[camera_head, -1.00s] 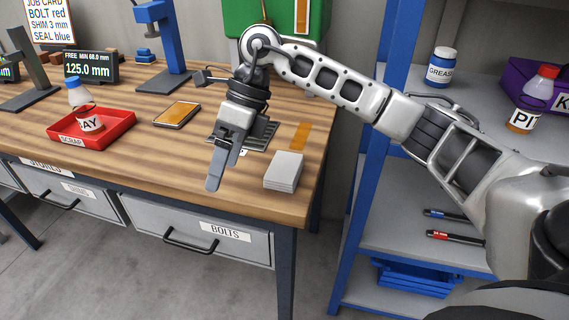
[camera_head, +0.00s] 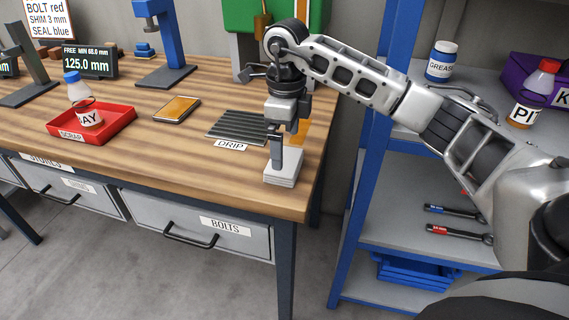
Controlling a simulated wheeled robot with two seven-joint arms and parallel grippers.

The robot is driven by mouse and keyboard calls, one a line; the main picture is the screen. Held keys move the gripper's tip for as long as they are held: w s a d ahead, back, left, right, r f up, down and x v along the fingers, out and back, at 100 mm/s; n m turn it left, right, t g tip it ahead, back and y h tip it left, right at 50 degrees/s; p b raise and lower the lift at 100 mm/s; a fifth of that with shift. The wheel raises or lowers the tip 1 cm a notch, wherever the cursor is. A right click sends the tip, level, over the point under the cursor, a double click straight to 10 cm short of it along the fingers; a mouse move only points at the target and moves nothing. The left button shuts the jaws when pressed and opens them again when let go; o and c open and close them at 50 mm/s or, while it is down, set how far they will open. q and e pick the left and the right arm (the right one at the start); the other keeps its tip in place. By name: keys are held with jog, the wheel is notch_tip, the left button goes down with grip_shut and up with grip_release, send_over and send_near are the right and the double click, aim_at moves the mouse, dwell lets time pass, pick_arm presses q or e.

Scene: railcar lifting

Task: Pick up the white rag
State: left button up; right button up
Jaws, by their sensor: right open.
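The white rag (camera_head: 283,178) is a folded, stacked square at the right front of the wooden bench. My right gripper (camera_head: 277,162) points down directly over the rag, its fingers overlapping the rag's upper part in the picture. It is open. I cannot tell whether the fingertips touch the rag. The gripper hides part of the rag's top and back. My left gripper is not in view.
A dark ridged mat labelled DRIP (camera_head: 238,125) lies left of the rag. An orange-topped device (camera_head: 177,108) and a red SCRAP tray (camera_head: 92,124) with a bottle are farther left. A blue-framed shelf (camera_head: 365,150) stands right of the bench.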

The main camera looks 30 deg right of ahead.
aim_at(285, 160)
notch_tip(285, 160, down, 4)
jog(key=shift+a+f+p, duration=0.1)
jog(key=shift+f+p, duration=0.1)
jog(key=shift+p, duration=0.35)
jog(key=shift+w+f, duration=0.1)
jog(key=shift+f, duration=0.3)
jog(key=c, duration=0.7)
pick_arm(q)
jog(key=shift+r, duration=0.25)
pick_arm(e)
jog(key=shift+r, duration=0.1)
